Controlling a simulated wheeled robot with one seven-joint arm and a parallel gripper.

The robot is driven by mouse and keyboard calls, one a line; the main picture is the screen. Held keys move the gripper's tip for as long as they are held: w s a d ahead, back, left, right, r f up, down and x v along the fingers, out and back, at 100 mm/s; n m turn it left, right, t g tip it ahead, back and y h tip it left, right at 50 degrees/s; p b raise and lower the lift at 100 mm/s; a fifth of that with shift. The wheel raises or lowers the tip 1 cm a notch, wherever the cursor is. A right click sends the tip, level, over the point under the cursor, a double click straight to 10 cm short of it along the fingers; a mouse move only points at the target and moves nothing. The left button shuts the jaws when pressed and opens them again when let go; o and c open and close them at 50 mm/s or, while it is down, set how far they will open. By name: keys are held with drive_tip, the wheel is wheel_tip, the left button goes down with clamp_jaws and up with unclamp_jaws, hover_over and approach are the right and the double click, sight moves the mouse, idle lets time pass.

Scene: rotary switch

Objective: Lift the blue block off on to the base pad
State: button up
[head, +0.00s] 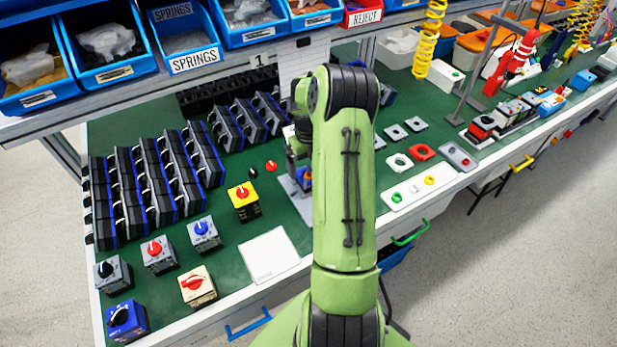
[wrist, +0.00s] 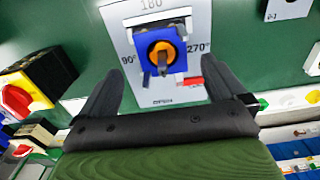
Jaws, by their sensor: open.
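In the wrist view a blue block (wrist: 179,40) with an orange-ringed knob sits on a light dial plate (wrist: 115,14) marked 90°, 180 and 270°. My gripper (wrist: 164,70) is open, with one finger to each side of the block's near end. I cannot tell whether either finger touches it. In the head view this block (head: 304,178) is partly hidden by my arm. Another blue block (head: 125,319), with a black knob, stands at the table's front left corner. A square white pad (head: 269,254) with small unreadable print lies bare on the green table.
A yellow block with a red knob (head: 243,201) stands left of the dial plate. Several grey and cream knobbed blocks stand at front left. Rows of dark modules (head: 150,190) fill the left side. Blue bins hang above the back. Green table around the pad is clear.

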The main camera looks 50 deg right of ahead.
drive_tip(key=f, duration=0.4)
drive_tip(key=shift+d+f, duration=0.1)
drive_tip(key=shift+d, duration=0.1)
drive_tip(key=shift+s, duration=0.1)
drive_tip(key=shift+c, duration=0.3)
drive_tip(key=c, duration=1.2)
wheel_tip(320, 180, up, 10)
drive_tip(key=shift+r+p, duration=0.15)
drive_tip(key=shift+p, duration=0.4)
wheel_tip(320, 180, up, 8)
drive_tip(key=r+p, duration=0.1)
drive_tip(key=p, duration=0.5)
hover_over(310, 172)
drive_tip(key=shift+f, duration=0.25)
